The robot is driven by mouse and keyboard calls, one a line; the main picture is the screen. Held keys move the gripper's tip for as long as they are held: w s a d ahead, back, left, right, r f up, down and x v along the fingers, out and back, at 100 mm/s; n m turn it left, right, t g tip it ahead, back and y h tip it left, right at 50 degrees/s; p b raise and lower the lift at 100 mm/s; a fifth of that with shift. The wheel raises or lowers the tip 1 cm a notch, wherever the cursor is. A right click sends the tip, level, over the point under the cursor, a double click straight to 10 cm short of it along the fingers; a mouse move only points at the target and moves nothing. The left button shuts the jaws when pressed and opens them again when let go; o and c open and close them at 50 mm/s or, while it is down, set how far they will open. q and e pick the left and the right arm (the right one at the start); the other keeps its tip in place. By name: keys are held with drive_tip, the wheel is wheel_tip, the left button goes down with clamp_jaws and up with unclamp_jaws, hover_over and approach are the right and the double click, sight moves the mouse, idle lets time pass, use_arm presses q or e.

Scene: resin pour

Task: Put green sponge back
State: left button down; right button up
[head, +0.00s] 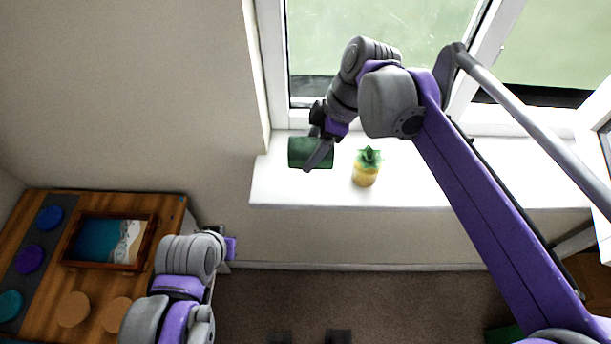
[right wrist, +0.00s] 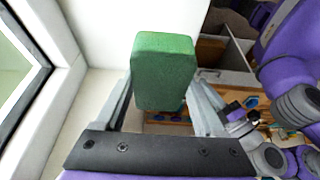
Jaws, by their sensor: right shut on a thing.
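The green sponge (head: 308,152) is a dark green block in my right gripper (head: 318,150), over the left end of the white windowsill (head: 270,185) in the head view. In the right wrist view the sponge (right wrist: 164,70) sits between the two fingers of the right gripper (right wrist: 165,95). I cannot tell whether the sponge touches the sill. My left gripper (head: 230,243) is at the lower left, beside the wooden table (head: 172,205); its fingers are too small and turned to judge.
A yellow pineapple-shaped pot (head: 366,170) with green leaves stands on the sill, right of the sponge. The window (head: 380,30) is behind. A framed sea picture (head: 108,241) and several coloured discs lie on the table. Carpet (head: 300,300) below is mostly clear.

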hover_over(306, 181)
drive_tip(key=d, duration=0.1)
wheel_tip(306, 181, down, 4)
drive_tip(key=shift+d+f, duration=0.15)
drive_tip(key=shift+f, duration=2)
drive_tip(key=shift+f, duration=0.1)
drive_tip(key=shift+f+b, duration=0.15)
drive_tip(key=shift+b, duration=0.15)
drive_tip(key=o, duration=1.1)
drive_tip(key=shift+o, duration=0.4)
drive_tip(key=shift+w, duration=0.1)
drive_tip(key=shift+s, duration=0.2)
drive_tip(key=shift+w, duration=0.1)
